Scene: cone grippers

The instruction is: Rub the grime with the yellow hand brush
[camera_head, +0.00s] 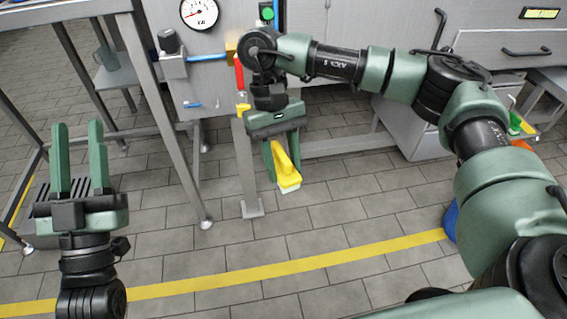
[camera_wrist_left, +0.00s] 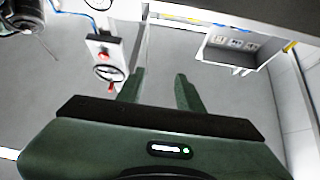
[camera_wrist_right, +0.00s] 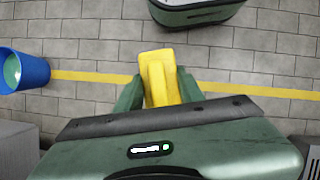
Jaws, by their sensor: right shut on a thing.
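The yellow hand brush (camera_head: 284,167) with pale bristles at its lower end hangs in my right gripper (camera_head: 283,176), which points down and is shut on it. The brush also shows between the fingers in the right wrist view (camera_wrist_right: 160,72). It is in the air, in front of the metal bench frame, apart from the floor. My left gripper (camera_head: 78,125) is open and empty at the left, fingers pointing up; its spread fingers also show in the left wrist view (camera_wrist_left: 160,82). I cannot make out any grime in these frames.
A metal table frame (camera_head: 150,100) stands at the left, with a gauge (camera_head: 199,12) behind it. Grey cabinets (camera_head: 500,75) stand at the back right. A blue bucket (camera_wrist_right: 28,72) is on the tiled floor. A yellow line (camera_head: 300,265) crosses clear floor.

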